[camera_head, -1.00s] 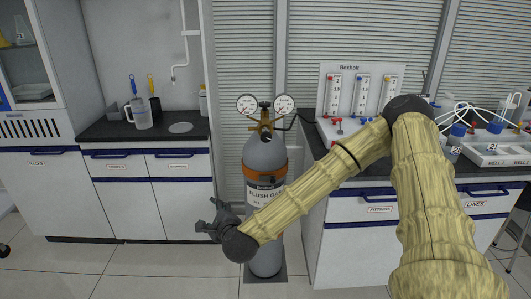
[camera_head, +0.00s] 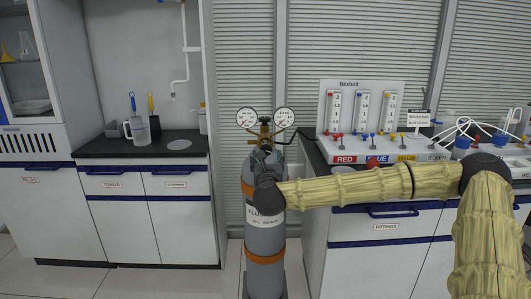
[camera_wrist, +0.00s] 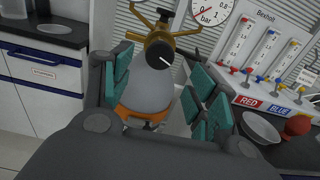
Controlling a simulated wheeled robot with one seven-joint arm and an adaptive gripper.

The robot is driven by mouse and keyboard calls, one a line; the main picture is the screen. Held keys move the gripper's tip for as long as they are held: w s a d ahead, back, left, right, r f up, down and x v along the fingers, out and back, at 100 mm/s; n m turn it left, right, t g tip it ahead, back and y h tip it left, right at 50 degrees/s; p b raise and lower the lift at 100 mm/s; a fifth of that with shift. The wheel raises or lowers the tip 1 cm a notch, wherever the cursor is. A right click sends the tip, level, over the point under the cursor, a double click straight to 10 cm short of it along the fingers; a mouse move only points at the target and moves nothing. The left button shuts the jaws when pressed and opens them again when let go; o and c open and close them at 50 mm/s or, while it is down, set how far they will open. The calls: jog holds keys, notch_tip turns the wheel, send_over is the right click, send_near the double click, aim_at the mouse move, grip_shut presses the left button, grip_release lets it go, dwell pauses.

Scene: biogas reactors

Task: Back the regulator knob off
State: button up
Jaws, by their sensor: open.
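The regulator knob (camera_wrist: 160,54) is dark and round with a white line on its face, at the upper middle of the wrist view. It sits on the brass regulator (camera_head: 265,130) on top of the grey gas cylinder (camera_head: 265,238). My gripper (camera_wrist: 161,66) is open, its teal-padded fingers spread to the left and right of the knob, with visible gaps on both sides. In the head view my gripper (camera_head: 265,165) is in front of the cylinder's top, just below the regulator, and hides part of it.
Two round gauges (camera_head: 247,118) (camera_head: 284,118) flank the regulator. At right, a bench holds a flowmeter panel (camera_head: 361,105) with coloured knobs, and a bowl (camera_wrist: 260,127) and red ball (camera_wrist: 298,126) show in the wrist view. A left counter (camera_head: 110,146) holds a jug (camera_head: 138,130).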

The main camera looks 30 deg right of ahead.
aim_at(266, 151)
jog(key=x, duration=0.8)
jog(key=shift+a, duration=0.1)
